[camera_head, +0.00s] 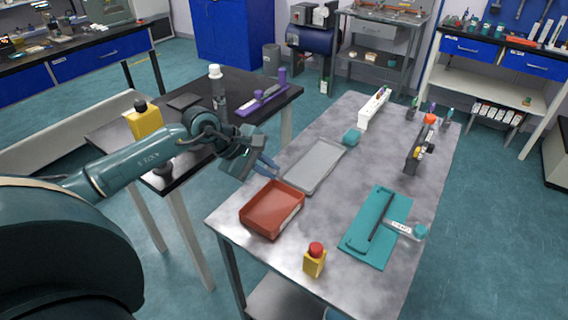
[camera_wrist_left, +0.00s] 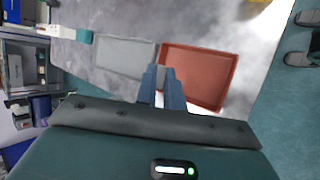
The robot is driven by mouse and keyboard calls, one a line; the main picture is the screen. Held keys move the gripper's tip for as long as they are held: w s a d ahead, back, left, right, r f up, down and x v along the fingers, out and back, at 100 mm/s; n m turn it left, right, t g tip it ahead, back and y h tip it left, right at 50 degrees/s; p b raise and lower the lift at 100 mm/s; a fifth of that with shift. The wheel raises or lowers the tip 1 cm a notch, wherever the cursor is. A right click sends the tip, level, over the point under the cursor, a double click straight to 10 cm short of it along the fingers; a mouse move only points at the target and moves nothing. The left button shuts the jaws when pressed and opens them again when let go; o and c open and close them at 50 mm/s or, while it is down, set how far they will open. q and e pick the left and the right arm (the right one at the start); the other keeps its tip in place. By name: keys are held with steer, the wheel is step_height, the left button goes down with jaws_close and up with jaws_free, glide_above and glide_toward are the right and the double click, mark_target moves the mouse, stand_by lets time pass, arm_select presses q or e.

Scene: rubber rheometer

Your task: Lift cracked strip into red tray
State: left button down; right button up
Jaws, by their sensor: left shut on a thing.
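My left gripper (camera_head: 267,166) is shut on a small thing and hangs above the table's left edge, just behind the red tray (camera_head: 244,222). The held thing is barely visible between the blue fingers; I take it to be the cracked strip, but its shape and crack cannot be made out. In the left wrist view the fingertips of my left gripper (camera_wrist_left: 161,70) are close together, between the grey tray (camera_wrist_left: 122,55) and the red tray (camera_wrist_left: 228,75). The red tray looks empty. My right gripper is not in view.
The grey tray (camera_head: 314,165) lies flat and looks empty. A teal mat (camera_head: 358,236) with a dark bar on it lies at the right. A yellow box with a red button (camera_head: 314,262) stands at the front edge. A small teal block (camera_head: 352,136) and a white rack (camera_head: 373,108) stand behind.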

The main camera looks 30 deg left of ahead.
arm_select(q)
step_height(320, 180, down, 6)
steer(key=b, duration=0.6)
steer(key=shift+b, duration=0.4)
steer(key=shift+f+b, duration=0.7)
steer(key=shift+b, duration=0.05)
steer(key=shift+f, duration=0.1)
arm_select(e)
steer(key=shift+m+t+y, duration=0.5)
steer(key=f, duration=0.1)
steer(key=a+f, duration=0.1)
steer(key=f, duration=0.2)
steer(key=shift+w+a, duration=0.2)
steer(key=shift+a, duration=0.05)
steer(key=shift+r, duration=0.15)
